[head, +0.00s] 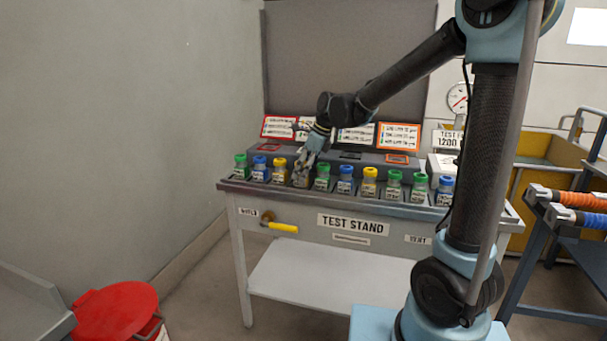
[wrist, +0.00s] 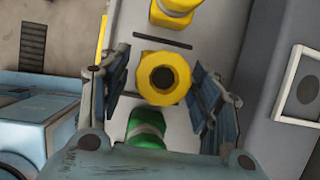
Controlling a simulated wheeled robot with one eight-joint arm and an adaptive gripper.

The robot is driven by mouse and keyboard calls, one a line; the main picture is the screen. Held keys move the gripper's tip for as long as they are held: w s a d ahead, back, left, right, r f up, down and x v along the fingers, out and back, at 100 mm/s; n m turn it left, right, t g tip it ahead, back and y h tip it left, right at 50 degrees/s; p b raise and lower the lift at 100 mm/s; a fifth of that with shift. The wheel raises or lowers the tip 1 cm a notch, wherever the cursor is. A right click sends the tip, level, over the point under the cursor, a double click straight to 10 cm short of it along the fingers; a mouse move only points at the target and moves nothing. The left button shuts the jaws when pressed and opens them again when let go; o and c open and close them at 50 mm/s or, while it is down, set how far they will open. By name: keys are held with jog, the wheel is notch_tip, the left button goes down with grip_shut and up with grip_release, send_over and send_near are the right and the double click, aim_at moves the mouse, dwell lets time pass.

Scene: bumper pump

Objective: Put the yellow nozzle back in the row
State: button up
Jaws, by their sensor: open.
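A yellow nozzle (wrist: 163,78) stands upright between the fingers of my gripper (wrist: 160,95) in the wrist view, with a gap on each side. My gripper (head: 303,178) is open and reaches down over the row on the test stand (head: 290,221). In the head view its fingers mostly hide this nozzle. Its place lies between another yellow nozzle (head: 279,170) and a green nozzle (head: 322,177). These neighbours also show in the wrist view, the yellow one (wrist: 174,10) above and the green one (wrist: 147,130) below. I cannot tell whether the nozzle is fully seated.
More green, blue and yellow nozzles run along the row, including a blue nozzle (head: 346,180). Signboards (head: 399,136) stand behind. A yellow handle (head: 282,227) juts from the stand's front. A red lidded bin (head: 115,310) stands at lower left.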

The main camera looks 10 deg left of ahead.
jog(key=v, duration=1.1)
jog(key=shift+r, duration=0.2)
